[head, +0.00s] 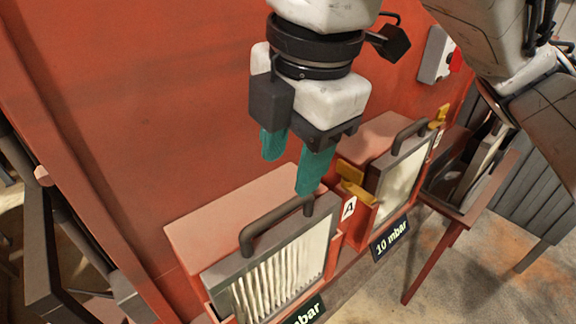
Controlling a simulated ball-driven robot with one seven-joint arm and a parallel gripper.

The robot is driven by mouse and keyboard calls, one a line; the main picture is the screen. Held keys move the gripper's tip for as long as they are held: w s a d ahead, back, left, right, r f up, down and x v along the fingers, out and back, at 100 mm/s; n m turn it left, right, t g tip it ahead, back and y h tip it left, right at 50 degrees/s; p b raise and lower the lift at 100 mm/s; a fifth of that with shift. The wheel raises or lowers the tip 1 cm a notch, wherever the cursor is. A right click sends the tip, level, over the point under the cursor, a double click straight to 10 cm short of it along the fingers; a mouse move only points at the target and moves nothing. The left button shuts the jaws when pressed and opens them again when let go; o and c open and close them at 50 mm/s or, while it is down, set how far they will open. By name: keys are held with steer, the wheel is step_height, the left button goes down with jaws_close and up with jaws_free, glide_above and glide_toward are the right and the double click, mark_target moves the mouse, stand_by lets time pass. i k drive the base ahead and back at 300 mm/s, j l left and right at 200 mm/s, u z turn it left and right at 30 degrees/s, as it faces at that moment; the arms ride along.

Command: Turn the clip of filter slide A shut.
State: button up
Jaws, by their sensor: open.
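Two filter slides sit in red housings in the head view. The nearer left slide (285,272) has a dark handle and a pale pleated filter. A white label reading A (349,208) is just right of it, between the two slides. Above that label is a yellow clip (356,184), its lever pointing sideways toward lower right. My gripper (290,172) hangs above the left slide's top, left of this clip and apart from it. Its teal fingers are open with nothing between them. The right fingertip overlaps the handle in the picture; contact cannot be told.
The right slide (402,174) has its own handle and a yellow clip (438,118). A "10 mbar" plate (391,236) is below it. A red wall (150,110) stands behind. A grey box with a red button (440,55) is on the wall. Open floor is at lower right.

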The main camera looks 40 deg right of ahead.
mark_target(352, 178)
steer(key=k, duration=1)
